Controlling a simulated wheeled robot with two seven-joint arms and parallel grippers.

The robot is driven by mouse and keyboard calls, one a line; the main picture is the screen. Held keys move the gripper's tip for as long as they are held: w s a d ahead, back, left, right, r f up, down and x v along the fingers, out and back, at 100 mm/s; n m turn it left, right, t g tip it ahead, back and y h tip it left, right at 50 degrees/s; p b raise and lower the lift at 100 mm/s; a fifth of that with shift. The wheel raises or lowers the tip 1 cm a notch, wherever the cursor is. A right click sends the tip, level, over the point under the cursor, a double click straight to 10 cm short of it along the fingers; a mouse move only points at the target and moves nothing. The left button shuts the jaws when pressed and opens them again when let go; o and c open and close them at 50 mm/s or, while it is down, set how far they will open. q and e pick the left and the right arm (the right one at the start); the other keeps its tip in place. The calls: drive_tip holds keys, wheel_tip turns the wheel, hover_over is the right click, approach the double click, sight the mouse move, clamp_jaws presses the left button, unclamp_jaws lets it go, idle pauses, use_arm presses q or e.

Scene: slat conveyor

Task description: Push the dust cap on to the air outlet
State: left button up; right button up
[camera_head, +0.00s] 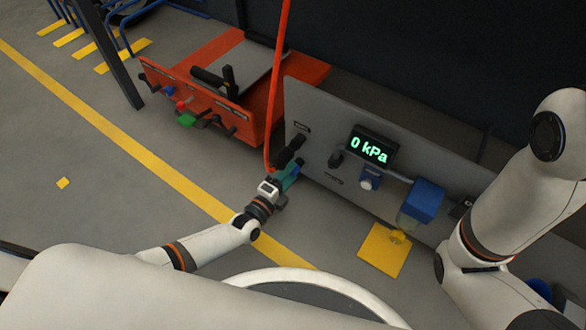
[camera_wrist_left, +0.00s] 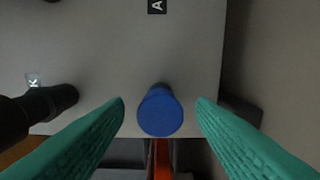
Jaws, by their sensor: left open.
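The dust cap, a round blue disc (camera_wrist_left: 160,112), shows in the left wrist view in front of the grey panel (camera_wrist_left: 100,45). My left gripper (camera_wrist_left: 161,101) is open, with one green finger on each side of the cap and a visible gap to both. What lies behind the cap is hidden, so I cannot tell whether it sits on the air outlet. In the head view my left gripper (camera_head: 291,172) is at the lower left end of the grey panel (camera_head: 310,105), and I cannot make out the cap there. My right gripper is out of view.
A black cylindrical fitting (camera_wrist_left: 45,103) sticks out left of the cap. A red hose (camera_head: 280,75) hangs close to my left gripper. The panel carries a display (camera_head: 370,149) reading 0 kPa. An orange unit (camera_head: 245,120) stands to the left.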

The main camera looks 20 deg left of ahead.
use_arm(q)
drive_tip(key=shift+c, duration=0.2)
clamp_jaws()
drive_tip(key=shift+s, duration=0.1)
drive_tip(key=shift+p+v, duration=1.6)
drive_tip(key=shift+v, duration=1.3)
